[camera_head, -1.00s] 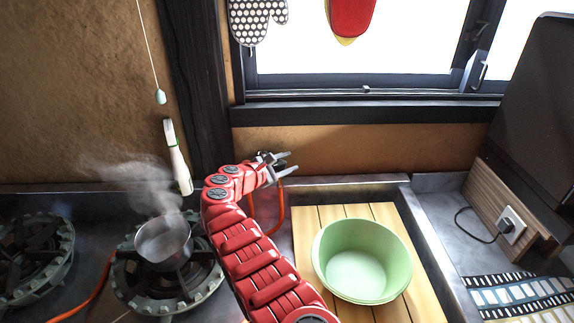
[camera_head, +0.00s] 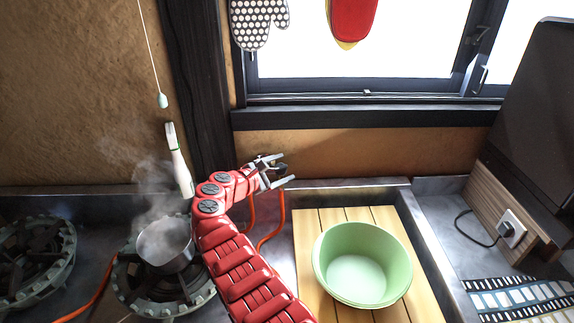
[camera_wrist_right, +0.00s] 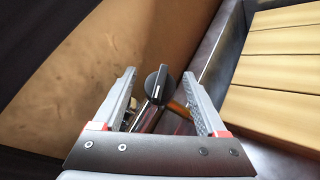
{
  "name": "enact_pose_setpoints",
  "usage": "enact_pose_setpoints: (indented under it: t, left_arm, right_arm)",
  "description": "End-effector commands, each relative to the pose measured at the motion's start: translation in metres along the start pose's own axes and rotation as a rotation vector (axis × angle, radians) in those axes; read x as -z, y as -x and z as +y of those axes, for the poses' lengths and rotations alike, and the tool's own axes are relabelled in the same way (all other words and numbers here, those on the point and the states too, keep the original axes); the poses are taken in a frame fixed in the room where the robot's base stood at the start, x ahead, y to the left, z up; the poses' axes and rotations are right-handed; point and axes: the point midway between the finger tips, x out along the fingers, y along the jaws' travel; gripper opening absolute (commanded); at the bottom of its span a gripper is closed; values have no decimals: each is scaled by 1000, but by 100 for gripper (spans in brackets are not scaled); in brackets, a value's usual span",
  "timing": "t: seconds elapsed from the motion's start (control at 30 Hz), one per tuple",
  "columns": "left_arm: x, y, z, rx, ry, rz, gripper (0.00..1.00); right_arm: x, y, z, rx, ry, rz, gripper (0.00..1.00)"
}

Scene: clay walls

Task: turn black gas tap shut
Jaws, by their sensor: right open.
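The black gas tap (camera_wrist_right: 156,82) shows in the right wrist view as a round-topped black knob with a pale line, on a metal pipe fitting by the wall. My right gripper (camera_wrist_right: 159,76) is open, with one finger on each side of the tap in that view and gaps visible on both sides. In the head view my right gripper (camera_head: 286,168) is at the wall behind the counter, with the dark tap (camera_head: 281,169) showing between its fingers. Orange hose hangs below it. My left gripper is not in view.
A steaming pot (camera_head: 166,244) stands on a gas burner left of my right arm. A green bowl (camera_head: 362,262) sits on a slatted wooden board (camera_head: 306,240) to the right. A white lighter-like tool (camera_head: 178,160) is at the wall.

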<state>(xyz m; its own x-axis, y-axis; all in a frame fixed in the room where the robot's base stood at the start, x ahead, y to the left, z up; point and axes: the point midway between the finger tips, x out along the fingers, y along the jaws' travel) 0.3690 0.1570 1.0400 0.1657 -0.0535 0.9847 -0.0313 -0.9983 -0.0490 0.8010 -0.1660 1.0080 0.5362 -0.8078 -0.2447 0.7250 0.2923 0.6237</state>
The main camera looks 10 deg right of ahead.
Motion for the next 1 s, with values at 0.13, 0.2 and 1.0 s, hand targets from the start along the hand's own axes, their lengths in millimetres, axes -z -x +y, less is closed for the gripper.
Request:
enact_pose_setpoints:
  t: [0.13,0.2,1.0]
  left_arm:
    - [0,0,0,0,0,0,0]
    - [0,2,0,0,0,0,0]
    - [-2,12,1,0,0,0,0]
  right_arm:
    - [2,34,0,-5,-1,3,75]
    - [3,54,1,-8,-3,5,75]
    - [1,143,0,-1,0,2,75]
